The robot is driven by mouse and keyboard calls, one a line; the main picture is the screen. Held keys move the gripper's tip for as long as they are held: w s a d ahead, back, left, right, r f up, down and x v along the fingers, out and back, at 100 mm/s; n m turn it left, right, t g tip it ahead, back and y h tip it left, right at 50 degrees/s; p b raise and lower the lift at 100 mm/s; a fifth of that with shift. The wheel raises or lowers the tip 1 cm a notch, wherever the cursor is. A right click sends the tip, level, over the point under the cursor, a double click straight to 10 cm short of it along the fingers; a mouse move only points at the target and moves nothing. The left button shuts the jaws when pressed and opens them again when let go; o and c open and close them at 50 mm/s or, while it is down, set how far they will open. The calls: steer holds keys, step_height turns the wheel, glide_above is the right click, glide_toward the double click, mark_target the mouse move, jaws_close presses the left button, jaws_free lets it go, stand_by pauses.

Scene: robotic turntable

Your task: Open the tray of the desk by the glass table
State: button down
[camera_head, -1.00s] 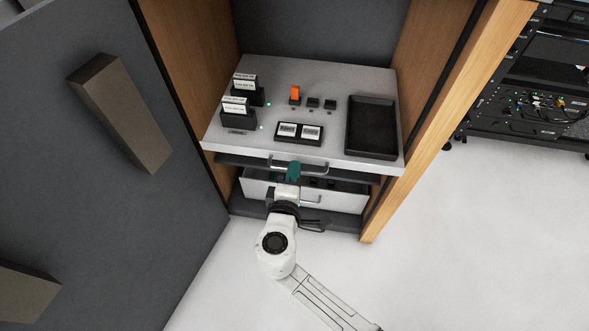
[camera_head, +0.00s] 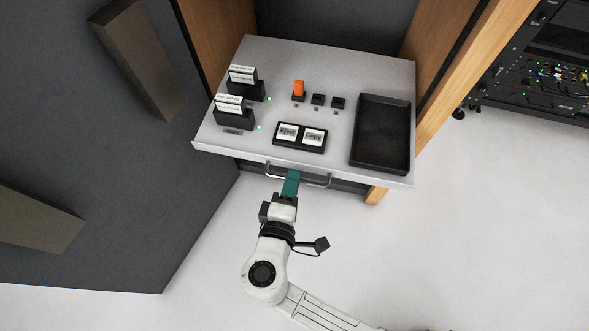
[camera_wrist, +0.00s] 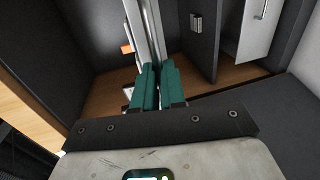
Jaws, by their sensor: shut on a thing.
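The pale grey tray (camera_head: 335,88) of the wooden-sided desk is slid out, its front edge beyond the cabinet's opening. A curved metal handle (camera_head: 325,181) runs along the tray's front. My gripper (camera_head: 291,178), with green fingers, is shut on this handle left of its middle. The fingers partly hide the handle.
On the tray are label holders (camera_head: 235,110), an orange switch (camera_head: 299,89), Eject and Copy buttons (camera_head: 300,137) and a black bin (camera_head: 382,135). A dark open door (camera_head: 100,200) stands at left. An equipment rack (camera_head: 540,80) is at right. Floor in front is clear.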

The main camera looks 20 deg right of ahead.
steer(key=shift+s+a, duration=0.2)
steer(key=shift+s, duration=0.05)
steer(key=c, duration=1.2)
jaws_free()
steer(key=shift+s+a, duration=0.1)
steer(key=p+v, duration=0.1)
steer(key=v, duration=0.9)
steer(key=shift+s+a, duration=0.1)
steer(key=shift+s, duration=0.15)
